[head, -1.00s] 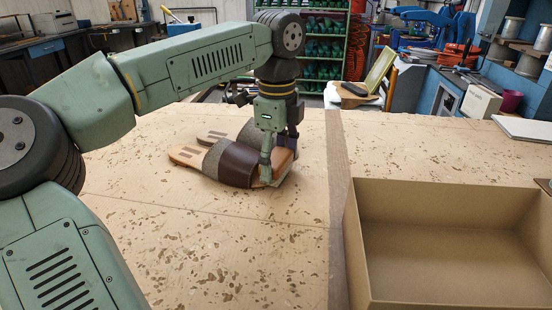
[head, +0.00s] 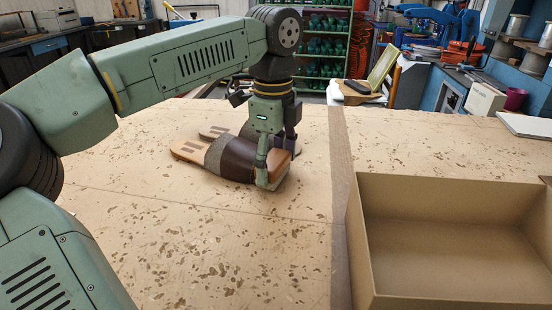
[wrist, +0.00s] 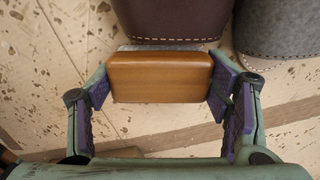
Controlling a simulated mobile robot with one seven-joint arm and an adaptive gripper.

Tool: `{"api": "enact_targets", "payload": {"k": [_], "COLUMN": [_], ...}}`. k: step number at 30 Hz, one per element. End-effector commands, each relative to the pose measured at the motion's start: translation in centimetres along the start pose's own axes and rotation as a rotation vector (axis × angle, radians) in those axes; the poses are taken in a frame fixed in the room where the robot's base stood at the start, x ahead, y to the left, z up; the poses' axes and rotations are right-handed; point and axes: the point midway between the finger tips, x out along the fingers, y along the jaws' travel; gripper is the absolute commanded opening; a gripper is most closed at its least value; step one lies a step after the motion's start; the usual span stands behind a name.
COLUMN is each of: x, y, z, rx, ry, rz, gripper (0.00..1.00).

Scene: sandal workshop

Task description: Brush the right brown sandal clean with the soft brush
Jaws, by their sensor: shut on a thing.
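The brown sandal (head: 232,160) lies on the worktable, its wide dark brown strap facing me and its tan sole end pointing left. A second sandal with a grey strap (wrist: 280,28) lies beside it, farther back in the head view and at the right in the wrist view. My gripper (head: 276,164) is shut on the ends of the brush's wooden block (wrist: 160,77), at the right end of the brown sandal. A pale bristle strip shows between the block and the brown strap. I cannot tell whether the bristles touch the sandal.
An open, empty cardboard box (head: 360,245) stands at the right front. A dark strip (head: 340,215) runs along the table between it and the sandals. The tabletop (head: 190,250) left and front of the sandals is clear. A flat white item (head: 525,126) lies far right.

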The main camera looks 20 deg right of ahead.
Motion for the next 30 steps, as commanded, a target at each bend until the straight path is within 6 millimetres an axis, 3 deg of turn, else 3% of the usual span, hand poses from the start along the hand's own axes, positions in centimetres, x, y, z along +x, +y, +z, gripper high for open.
{"api": "enact_targets", "payload": {"k": [8, 30], "x": [-0.3, -7.7], "y": [0.0, 0.0], "z": [0.0, 0.0], "rx": [0.0, 0.0], "ry": [0.0, 0.0], "rz": [0.002, 0.001], "gripper": [0.43, 0.43]}}
